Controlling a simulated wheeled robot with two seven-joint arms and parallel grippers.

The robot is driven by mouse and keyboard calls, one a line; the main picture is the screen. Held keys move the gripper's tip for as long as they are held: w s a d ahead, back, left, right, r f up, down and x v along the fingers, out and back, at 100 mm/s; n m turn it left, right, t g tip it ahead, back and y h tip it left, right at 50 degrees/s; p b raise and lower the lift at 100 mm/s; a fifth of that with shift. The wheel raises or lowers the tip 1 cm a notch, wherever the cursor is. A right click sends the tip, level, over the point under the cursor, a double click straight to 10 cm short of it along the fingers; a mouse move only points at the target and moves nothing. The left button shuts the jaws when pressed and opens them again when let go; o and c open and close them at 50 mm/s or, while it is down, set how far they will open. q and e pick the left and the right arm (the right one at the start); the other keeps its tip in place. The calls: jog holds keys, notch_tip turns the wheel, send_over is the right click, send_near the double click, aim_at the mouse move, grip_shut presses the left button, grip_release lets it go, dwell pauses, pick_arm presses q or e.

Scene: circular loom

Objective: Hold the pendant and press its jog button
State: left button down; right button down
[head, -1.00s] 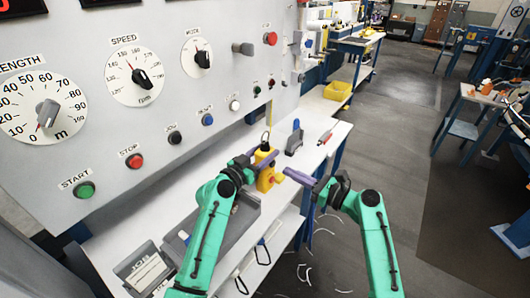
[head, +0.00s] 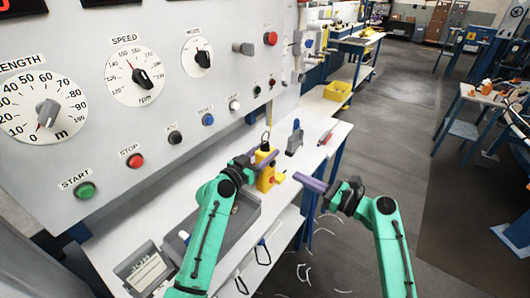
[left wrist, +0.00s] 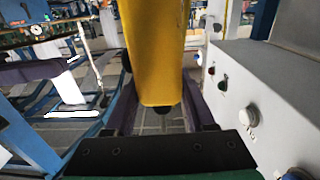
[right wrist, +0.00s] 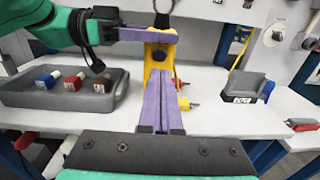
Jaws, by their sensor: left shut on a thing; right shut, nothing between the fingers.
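The yellow pendant (head: 266,176) hangs upright above the white bench, with a dark loop at its top. My left gripper (head: 262,157) is shut on its upper part. The left wrist view shows the yellow body (left wrist: 155,45) between the two purple fingers. My right gripper (head: 297,178) is shut and empty, just right of the pendant and apart from it. In the right wrist view its closed fingers (right wrist: 161,75) point at the pendant (right wrist: 152,68) and cover part of its face. A small red spot and a yellow knob-like part show beside them.
The control panel (head: 110,170) with dials and buttons stands at the left. On the white bench (head: 318,128) are a grey tray (right wrist: 30,98) with small coloured blocks, a grey holder (right wrist: 245,88) and a red-handled tool (right wrist: 300,125). Open floor lies right.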

aim_at(274, 164)
jog(key=shift+x, duration=2.4)
jog(key=shift+a, duration=0.15)
jog(key=shift+x, duration=1.1)
jog(key=shift+v, duration=2)
